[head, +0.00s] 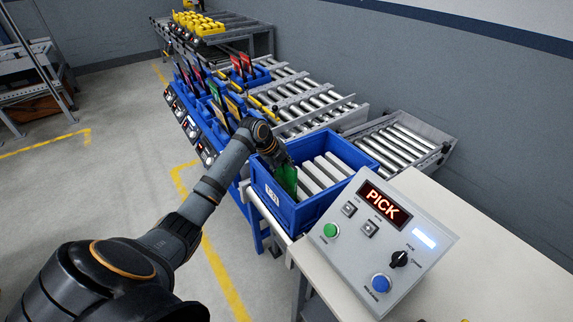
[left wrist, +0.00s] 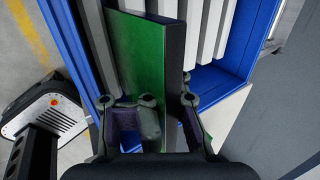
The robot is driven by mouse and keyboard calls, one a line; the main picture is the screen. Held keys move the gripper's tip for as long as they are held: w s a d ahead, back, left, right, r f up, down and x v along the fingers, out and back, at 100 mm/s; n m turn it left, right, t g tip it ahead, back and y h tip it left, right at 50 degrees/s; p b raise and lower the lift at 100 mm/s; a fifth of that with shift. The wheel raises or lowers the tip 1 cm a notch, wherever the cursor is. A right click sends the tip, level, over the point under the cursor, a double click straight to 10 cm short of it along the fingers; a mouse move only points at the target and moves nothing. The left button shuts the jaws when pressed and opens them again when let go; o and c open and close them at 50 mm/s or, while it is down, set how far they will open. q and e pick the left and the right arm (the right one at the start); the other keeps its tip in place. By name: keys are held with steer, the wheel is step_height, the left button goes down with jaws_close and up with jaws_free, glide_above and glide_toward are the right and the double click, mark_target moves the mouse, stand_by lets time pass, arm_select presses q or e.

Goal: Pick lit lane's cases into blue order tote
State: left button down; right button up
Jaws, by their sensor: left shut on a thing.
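My left gripper (head: 281,163) is shut on a green case (head: 287,180) at the near left part of the blue order tote (head: 268,211). In the left wrist view the green case (left wrist: 140,55) stands on edge between the fingers (left wrist: 150,108), beside pale grey bars inside the tote (left wrist: 262,35). I cannot tell whether the case touches the tote floor. Upright cases in red, green and orange stand in the blue lanes (head: 222,112) beyond the tote. I cannot tell which lane is lit. My right gripper is not in view.
A grey control box (head: 383,240) with a red PICK display stands on the pale bench (head: 470,250) right of the tote. Roller conveyors (head: 398,143) lie behind. Yellow items (head: 198,24) sit on a far conveyor.

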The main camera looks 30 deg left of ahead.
arm_select(q)
steer(key=shift+f+b, duration=0.85)
steer(key=shift+f, duration=0.8)
steer(key=c, duration=0.8)
jaws_free()
steer(key=shift+c, duration=0.2)
steer(key=o, duration=0.6)
steer(key=shift+c, duration=0.2)
step_height(320, 180, up, 8)
steer(key=p, duration=0.7)
